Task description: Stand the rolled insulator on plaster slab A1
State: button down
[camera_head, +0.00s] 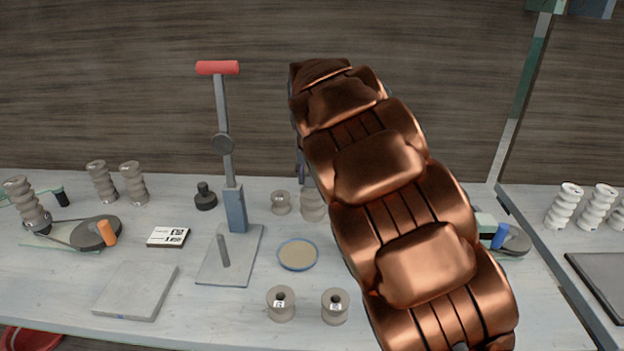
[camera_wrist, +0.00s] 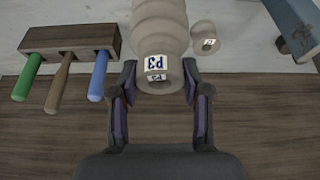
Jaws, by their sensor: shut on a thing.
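The rolled insulator (camera_wrist: 160,25), a pale ribbed clay piece with a P3 label, is between the fingers of my gripper (camera_wrist: 159,85) in the wrist view. The gripper is shut on it. My gripper is almost wholly hidden behind the arm there. A pale grey slab (camera_head: 135,291) lies flat and bare at the front left of the bench. I cannot read A1 on it.
A lever press (camera_head: 236,208) with a red handle stands mid-bench, between the insulator and the slab. A small spool (camera_head: 281,203), a round dish (camera_head: 297,254) and two labelled spools (camera_head: 281,304) (camera_head: 335,307) are nearby. A tool rack (camera_wrist: 70,45) shows in the wrist view.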

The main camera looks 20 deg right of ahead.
aim_at(140, 276)
jog(key=k, duration=0.5)
jog(key=u, duration=0.7)
jog(key=i, duration=0.75)
jog(key=u, duration=1.65)
